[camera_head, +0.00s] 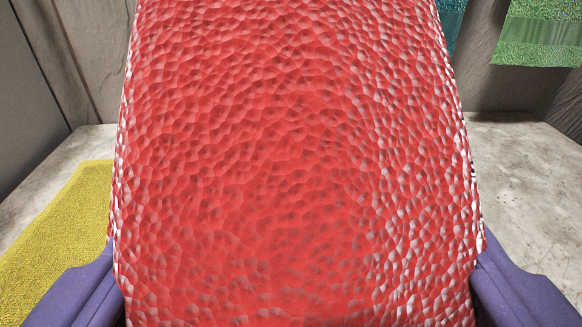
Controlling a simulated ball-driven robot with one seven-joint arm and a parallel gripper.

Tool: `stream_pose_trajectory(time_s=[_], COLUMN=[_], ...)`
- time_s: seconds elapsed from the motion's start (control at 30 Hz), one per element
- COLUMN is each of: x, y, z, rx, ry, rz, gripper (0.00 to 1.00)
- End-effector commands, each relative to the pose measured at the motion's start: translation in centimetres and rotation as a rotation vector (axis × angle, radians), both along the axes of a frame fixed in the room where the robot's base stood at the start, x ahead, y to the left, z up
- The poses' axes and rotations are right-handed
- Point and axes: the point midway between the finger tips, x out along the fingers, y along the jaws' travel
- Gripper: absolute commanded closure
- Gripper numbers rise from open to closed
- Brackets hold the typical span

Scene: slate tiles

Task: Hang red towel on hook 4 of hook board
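The red towel (290,150) fills the middle of the view from top to bottom, very close to the camera. Its surface is dimpled and shiny. My gripper (298,285) shows as two purple fingers at the lower left and lower right. The fingers are spread wide, one against each side edge of the towel, and appear shut on it. The lower end of the towel is cut off by the frame. No hook board or hook 4 can be seen; the towel covers most of the background.
A yellow towel or mat (62,235) lies on the pale stone surface (530,175) at the left. A green cloth (540,35) hangs at the upper right, with a teal cloth (450,20) partly hidden by the red towel. Grey walls stand behind. The surface at right is clear.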

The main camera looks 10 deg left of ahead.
Motion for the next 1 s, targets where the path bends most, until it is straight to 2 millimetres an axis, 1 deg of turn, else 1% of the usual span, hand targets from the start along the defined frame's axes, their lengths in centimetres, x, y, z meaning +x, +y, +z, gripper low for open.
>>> stream_pose_trajectory(time_s=[0.03,0.13,0.23,0.3,0.4,0.5,0.6,0.7,0.77,0.9,1.0], x=[0.6,1.4,4.5,6.7,9.7,12.2,13.8,14.6,14.7,14.6,14.6], y=[0.0,0.1,0.2,0.3,0.4,0.5,0.6,0.6,0.6,0.6,0.5], z=[-1.1,-1.2,-1.2,-0.9,-1.0,-1.3,-1.5,-1.6,-2.0,-4.3,-5.2], rx=[-0.001,0.0,0.0,0.001,0.001,0.001,0.001,0.001,0.002,0.001,0.001], ry=[-0.009,-0.009,-0.011,-0.004,-0.005,-0.003,-0.002,-0.001,0.001,0.003,0.0], rz=[0.0,-0.001,0.0,-0.001,-0.002,-0.001,-0.001,-0.001,-0.001,-0.001,-0.002], gripper=[0.78,0.78,0.78,0.78,0.78,0.78,0.78,0.78,0.78,0.78,0.78])
